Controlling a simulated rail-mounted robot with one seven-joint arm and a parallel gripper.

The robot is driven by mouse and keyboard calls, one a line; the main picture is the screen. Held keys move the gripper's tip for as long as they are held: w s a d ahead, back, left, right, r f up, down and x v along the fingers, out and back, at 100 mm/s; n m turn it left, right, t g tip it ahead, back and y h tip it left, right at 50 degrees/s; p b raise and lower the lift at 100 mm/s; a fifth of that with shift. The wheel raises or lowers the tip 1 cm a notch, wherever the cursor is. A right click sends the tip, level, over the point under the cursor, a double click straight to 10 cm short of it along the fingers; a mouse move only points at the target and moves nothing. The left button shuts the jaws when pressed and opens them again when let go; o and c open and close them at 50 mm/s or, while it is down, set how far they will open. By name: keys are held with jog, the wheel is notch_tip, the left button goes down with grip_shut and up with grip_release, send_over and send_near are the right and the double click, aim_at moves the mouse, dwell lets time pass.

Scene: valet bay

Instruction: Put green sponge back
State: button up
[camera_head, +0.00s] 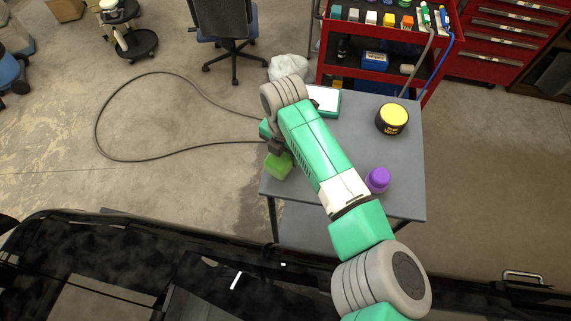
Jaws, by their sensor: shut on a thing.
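The green sponge (278,165) is a bright green block at the left edge of the small grey table (399,190). My gripper (277,150) is just above it in the picture, small and dark and partly hidden by my green and grey arm. It is shut on the sponge. I cannot tell whether the sponge touches the tabletop or hangs a little above it.
A black tin with a yellow lid (392,119) and a purple-capped item (377,180) stand on the table. A white-topped green tray (325,100) lies at its back. A red cart (365,62) stands behind. A dark car body (150,265) fills the front.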

jog(key=shift+w+f+b, duration=0.45)
jog(key=shift+w+b, duration=0.05)
jog(key=shift+w, duration=0.2)
jog(key=shift+w+r, duration=0.35)
notch_tip(320, 180, down, 4)
jog(key=b, duration=0.3)
jog(key=shift+d, duration=0.1)
jog(key=shift+r, duration=0.25)
jog(key=o, duration=0.5)
jog(key=shift+f, duration=0.15)
jog(key=o, duration=0.4)
jog(key=shift+o, duration=0.2)
